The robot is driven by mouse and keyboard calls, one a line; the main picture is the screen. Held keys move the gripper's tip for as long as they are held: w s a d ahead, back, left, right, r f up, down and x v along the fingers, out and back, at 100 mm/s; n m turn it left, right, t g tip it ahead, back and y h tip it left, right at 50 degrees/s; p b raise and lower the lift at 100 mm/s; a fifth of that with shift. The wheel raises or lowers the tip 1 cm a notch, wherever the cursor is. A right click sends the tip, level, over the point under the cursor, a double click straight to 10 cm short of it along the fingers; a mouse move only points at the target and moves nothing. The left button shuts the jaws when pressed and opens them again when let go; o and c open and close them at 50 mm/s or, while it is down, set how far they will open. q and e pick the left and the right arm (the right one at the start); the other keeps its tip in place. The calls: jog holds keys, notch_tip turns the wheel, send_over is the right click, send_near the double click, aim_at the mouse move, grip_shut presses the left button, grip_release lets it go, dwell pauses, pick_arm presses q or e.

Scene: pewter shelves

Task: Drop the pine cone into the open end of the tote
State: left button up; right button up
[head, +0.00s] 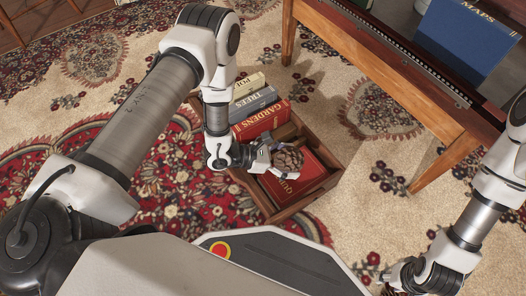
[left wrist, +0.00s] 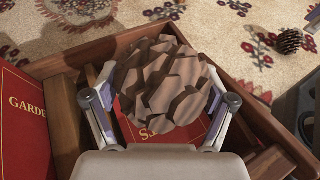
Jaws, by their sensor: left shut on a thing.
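My left gripper (head: 268,158) is shut on a brown pine cone (head: 289,158). The pine cone is large between the fingers in the left wrist view (left wrist: 165,85). It is held over the wooden tote (head: 312,197), whose rim also shows in the left wrist view (left wrist: 262,118). Below the pine cone a red book (head: 300,187) lies in the tote, partly hidden by the gripper and cone. I cannot tell the exact height of the cone above it. My right gripper (head: 393,286) is at the lower right, cut by the frame edge; its fingers are unclear.
Several books stand in the tote's far-left part, among them a red one (head: 262,120) and a grey one (head: 254,104). A second pine cone (left wrist: 289,40) lies on the patterned rug. A wooden table (head: 390,75) with a blue book (head: 466,38) stands at the upper right.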

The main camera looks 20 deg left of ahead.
pick_arm(q)
jog(key=shift+f, duration=0.1)
jog(key=o, duration=1)
jog(key=v, duration=1.2)
